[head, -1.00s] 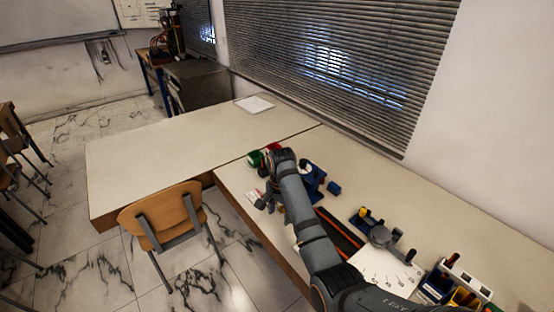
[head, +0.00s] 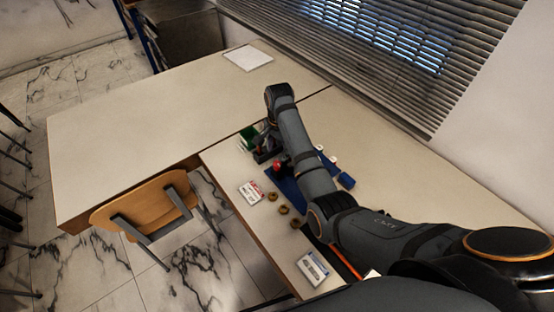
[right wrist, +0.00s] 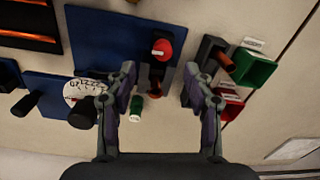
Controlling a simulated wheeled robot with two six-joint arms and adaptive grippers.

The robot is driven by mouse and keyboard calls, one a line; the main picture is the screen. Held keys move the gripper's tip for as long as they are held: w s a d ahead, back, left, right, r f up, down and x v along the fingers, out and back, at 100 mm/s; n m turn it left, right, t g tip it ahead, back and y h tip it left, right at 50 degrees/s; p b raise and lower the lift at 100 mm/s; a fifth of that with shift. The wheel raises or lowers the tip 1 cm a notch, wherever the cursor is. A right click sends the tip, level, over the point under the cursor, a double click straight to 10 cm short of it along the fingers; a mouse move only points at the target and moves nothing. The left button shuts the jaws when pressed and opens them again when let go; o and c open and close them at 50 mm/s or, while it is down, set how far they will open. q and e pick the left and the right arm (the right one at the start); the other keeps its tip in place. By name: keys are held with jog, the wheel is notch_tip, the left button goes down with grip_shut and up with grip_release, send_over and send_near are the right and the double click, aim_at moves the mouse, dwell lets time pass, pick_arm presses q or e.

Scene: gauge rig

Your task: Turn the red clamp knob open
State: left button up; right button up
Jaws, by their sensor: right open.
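The red clamp knob (right wrist: 162,49) sits on a dark block on a blue plate (right wrist: 100,35) in the right wrist view. In the head view a red knob (head: 278,163) shows beside my right arm, near the blue plate. My right gripper (right wrist: 163,78) is open, with its fingers to the left and right below the knob in the wrist view; no contact with the knob shows. In the head view the gripper (head: 266,150) hangs close by the knob, partly hard to make out. A small green-ended cylinder (right wrist: 136,108) shows between the fingers. My left gripper is not in view.
A green bin (right wrist: 255,68) and a red bin (right wrist: 230,109) stand right of the gripper, beside a dark block. A dial gauge (right wrist: 85,92) lies left. Brass-coloured rings (head: 283,209) and a white-red card (head: 250,192) lie at the near edge. The adjoining tabletop is mostly clear.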

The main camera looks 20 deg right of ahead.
aim_at(277, 164)
jog(key=f, duration=0.4)
jog(key=shift+w+d+f, duration=0.2)
jog(key=shift+w+f, duration=0.1)
jog(key=f, duration=0.3)
jog(key=shift+w+f, duration=0.2)
jog(key=shift+f, duration=0.15)
jog(key=shift+a+f, duration=0.1)
jog(key=shift+f, duration=0.2)
jog(key=c, duration=0.7)
grip_shut()
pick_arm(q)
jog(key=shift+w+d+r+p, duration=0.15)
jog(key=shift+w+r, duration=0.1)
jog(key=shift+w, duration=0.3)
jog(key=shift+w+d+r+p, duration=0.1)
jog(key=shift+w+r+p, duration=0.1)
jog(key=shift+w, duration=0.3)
